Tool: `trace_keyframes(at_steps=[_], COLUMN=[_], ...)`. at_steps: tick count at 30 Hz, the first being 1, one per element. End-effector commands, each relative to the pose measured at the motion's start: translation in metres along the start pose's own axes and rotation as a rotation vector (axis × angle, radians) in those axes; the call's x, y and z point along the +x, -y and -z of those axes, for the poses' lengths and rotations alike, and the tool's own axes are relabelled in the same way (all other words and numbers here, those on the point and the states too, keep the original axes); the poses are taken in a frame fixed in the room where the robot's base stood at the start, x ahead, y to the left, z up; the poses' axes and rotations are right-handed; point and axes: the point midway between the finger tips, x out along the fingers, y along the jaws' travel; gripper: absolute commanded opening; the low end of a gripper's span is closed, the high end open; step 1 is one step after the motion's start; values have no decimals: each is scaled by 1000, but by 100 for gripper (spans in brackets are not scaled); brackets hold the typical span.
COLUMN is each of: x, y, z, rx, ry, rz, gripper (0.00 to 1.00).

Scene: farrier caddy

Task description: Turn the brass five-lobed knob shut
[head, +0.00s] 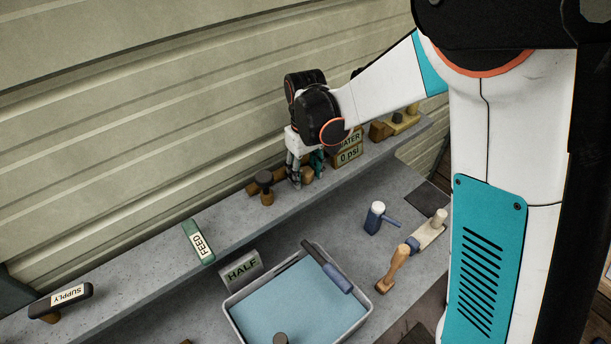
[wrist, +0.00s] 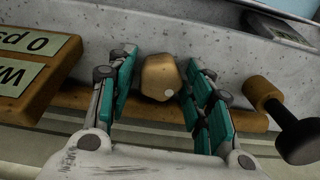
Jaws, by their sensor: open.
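The brass knob (wrist: 159,77) shows in the wrist view as a rounded, lobed, gold-brown head in front of a brass pipe. My gripper (wrist: 158,68) is open, with one teal-padded finger on each side of the knob. A small gap shows on both sides, and nothing is gripped. In the head view my gripper (head: 305,178) points down at the back shelf, and its fingers hide most of the knob. How far the knob is turned cannot be told.
A WATER 0 psi sign (head: 348,148) stands close right of my gripper. A dark-capped valve (head: 264,185) is close left; it also shows in the wrist view (wrist: 290,125). FEED (head: 202,243) and SUPPLY (head: 62,302) labelled pieces lie farther left. A grey tray (head: 233,311) and hammers are in front.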

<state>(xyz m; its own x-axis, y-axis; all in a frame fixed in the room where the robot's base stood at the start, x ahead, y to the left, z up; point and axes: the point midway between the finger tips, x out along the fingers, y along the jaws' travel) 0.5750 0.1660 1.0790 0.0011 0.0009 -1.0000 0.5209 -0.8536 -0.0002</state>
Motion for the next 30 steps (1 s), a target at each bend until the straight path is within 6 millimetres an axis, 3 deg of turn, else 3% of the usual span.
trace_keyframes(at_steps=[7,17,20,30], x=[1,0,0,1], y=[-1,0,0,0], z=[-1,0,0,-1], rx=[-243,-268,-227,172], ry=[1,0,0,2], rz=[0,0,0,-1], gripper=[47,47,47,47])
